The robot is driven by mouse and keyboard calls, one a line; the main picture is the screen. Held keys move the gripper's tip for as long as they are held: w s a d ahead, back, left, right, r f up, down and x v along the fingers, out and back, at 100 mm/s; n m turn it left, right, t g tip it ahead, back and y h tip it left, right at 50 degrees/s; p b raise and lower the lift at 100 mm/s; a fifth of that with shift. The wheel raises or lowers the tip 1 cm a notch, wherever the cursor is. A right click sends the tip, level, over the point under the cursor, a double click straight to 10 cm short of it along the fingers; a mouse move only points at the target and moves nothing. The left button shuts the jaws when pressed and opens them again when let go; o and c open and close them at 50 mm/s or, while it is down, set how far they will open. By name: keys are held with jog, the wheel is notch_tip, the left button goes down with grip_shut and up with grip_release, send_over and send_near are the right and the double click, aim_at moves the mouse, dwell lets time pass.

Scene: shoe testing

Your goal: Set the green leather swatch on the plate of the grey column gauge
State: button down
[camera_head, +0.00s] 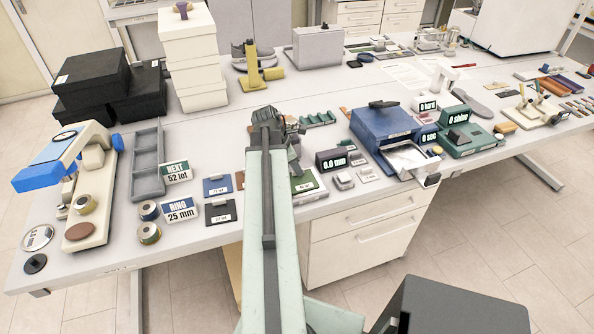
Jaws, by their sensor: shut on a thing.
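The green leather swatch (303,184), with a small white label, shows just right of my pale green arm, below the dark wrist. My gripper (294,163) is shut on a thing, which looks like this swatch. The arm hides most of the grip. A pale edge shows around the swatch, perhaps a plate under it. I cannot tell whether the swatch touches it. The grey column gauge cannot be made out clearly behind my arm and wrist. A dark readout (332,161) showing 0.0 mm stands just right of the swatch.
Blue (217,184) and black (220,211) labelled swatches lie left of my arm. A small grey block (343,181) sits right of the green swatch. A blue machine (385,130) with an open metal drawer stands farther right. A grey tray (147,165) and sign cards (179,209) are left.

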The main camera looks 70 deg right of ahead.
jog(key=shift+f, duration=0.15)
jog(key=c, duration=1.5)
grip_release()
jog(key=shift+r+p, duration=0.35)
jog(key=shift+r, duration=0.15)
jog(key=p+v, duration=1)
jog(key=v, duration=0.1)
jog(key=shift+w+a+r+p, duration=0.2)
jog(key=shift+p, duration=0.1)
